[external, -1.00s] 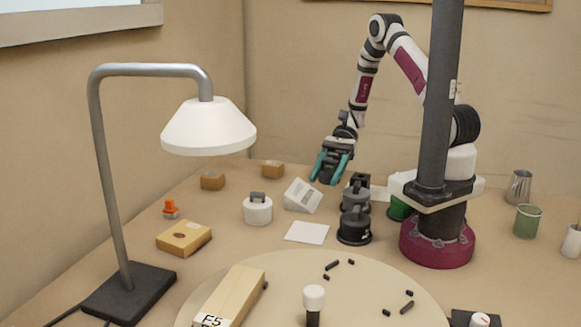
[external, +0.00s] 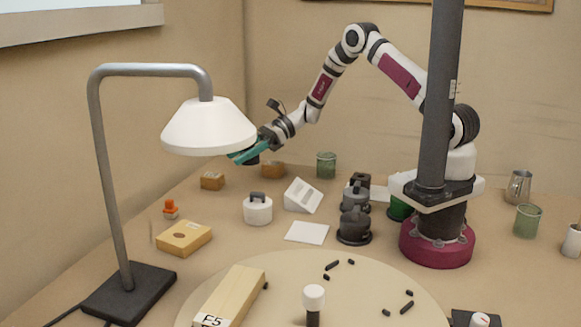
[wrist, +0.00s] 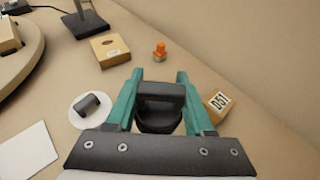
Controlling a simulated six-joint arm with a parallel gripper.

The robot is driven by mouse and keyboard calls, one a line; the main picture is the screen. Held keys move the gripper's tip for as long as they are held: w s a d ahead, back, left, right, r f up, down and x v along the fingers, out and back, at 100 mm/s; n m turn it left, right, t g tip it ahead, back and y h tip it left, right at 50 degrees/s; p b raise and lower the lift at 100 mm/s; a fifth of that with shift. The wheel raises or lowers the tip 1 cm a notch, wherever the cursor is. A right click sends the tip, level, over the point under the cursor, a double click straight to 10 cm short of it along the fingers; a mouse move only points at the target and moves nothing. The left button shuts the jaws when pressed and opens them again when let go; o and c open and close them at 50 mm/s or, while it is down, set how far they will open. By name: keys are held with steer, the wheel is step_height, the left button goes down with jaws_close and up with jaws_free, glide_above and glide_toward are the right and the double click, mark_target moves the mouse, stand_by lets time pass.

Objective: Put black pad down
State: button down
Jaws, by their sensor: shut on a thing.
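My gripper (external: 245,156) is raised over the left back of the bench in the external view, partly hidden by the lamp shade. The wrist view shows its teal fingers shut on a black thing (wrist: 160,93), with a block-like top and a rounded lower part. It looks like the black pad of the task. It is held above the bench; its underside is hidden.
A lamp (external: 208,130) stands at the left front. Below the arm are a white pot-like piece (external: 258,211), a yellow box (external: 184,238), an orange-topped piece (external: 170,210) and wooden blocks (external: 212,181). A white square (external: 307,233) lies flat.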

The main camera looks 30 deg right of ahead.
glide_above(206, 214)
steer(key=f, duration=0.4)
steer(key=d+f, duration=0.1)
steer(key=f, duration=0.1)
steer(key=shift+f, duration=0.15)
steer(key=f, duration=0.2)
steer(key=a+f, duration=0.1)
steer(key=f, duration=0.1)
steer(key=shift+f, duration=0.3)
steer(key=shift+c, duration=1.4)
jaws_free()
steer(key=shift+f, duration=0.1)
